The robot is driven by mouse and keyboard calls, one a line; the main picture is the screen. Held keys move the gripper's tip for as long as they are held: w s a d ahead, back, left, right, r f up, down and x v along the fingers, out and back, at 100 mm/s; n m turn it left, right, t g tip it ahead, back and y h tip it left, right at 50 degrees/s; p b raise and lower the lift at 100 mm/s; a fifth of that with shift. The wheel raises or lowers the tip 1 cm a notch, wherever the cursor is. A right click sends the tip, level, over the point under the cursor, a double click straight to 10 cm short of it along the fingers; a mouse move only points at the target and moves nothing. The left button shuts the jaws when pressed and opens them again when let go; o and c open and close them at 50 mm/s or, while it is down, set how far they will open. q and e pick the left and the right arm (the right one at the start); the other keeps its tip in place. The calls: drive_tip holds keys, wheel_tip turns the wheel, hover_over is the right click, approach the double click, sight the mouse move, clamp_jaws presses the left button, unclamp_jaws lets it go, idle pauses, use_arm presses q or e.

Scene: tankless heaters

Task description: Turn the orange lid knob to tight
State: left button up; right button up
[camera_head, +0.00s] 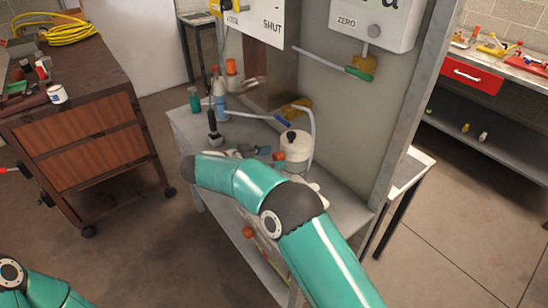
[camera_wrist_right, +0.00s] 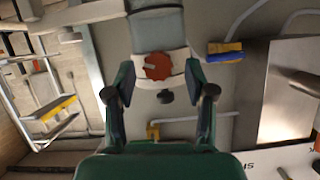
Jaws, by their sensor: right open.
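In the right wrist view an orange, round lid knob (camera_wrist_right: 158,66) with a pale mark sits on a white and grey body. My right gripper (camera_wrist_right: 160,80) is open, with one dark-tipped finger on each side of the knob and visible gaps between. In the head view my right arm reaches in from the lower right and its forearm hides most of the gripper. A small orange part (camera_head: 279,156) shows there beside a white canister (camera_head: 296,146); I cannot tell whether it is the same knob. My left gripper is out of view.
A grey bench (camera_head: 187,122) carries bottles and hoses. A blue and yellow valve handle (camera_wrist_right: 225,50) is right of the knob in the wrist view. A grey panel (camera_head: 350,130) stands behind the bench. A wooden cabinet (camera_head: 85,140) stands left, with open floor between.

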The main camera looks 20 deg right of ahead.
drive_tip(key=v, duration=1)
drive_tip(key=shift+s+a, duration=0.2)
drive_tip(key=shift+a, duration=0.15)
drive_tip(key=shift+r, duration=0.15)
